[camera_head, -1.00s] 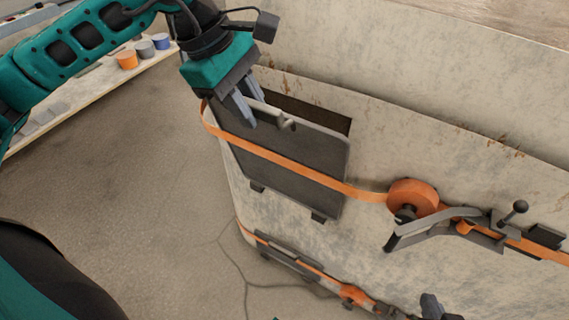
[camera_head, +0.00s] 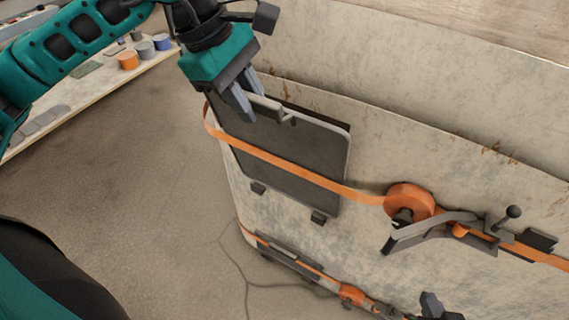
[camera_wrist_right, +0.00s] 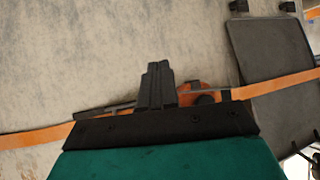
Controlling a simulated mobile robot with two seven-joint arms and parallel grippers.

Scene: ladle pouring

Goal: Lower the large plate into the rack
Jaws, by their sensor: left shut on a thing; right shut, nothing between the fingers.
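The large plate (camera_head: 300,143) is a dark grey, round-cornered panel. It stands nearly upright against the pale scuffed wall, behind an orange strap (camera_head: 285,164). My left gripper (camera_head: 253,104) is shut on its top edge near a small notched bracket. Two small dark supports (camera_head: 317,217) stick out below the plate, with a thin gap visible under its lower edge. I cannot tell whether these are the rack. The plate also shows in the right wrist view (camera_wrist_right: 268,55). My right gripper (camera_wrist_right: 158,72) is shut and empty there, left of the plate.
An orange reel (camera_head: 410,198) and a dark lever clamp (camera_head: 445,228) sit on the strap right of the plate. A lower strap (camera_head: 320,275) runs along the wall.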

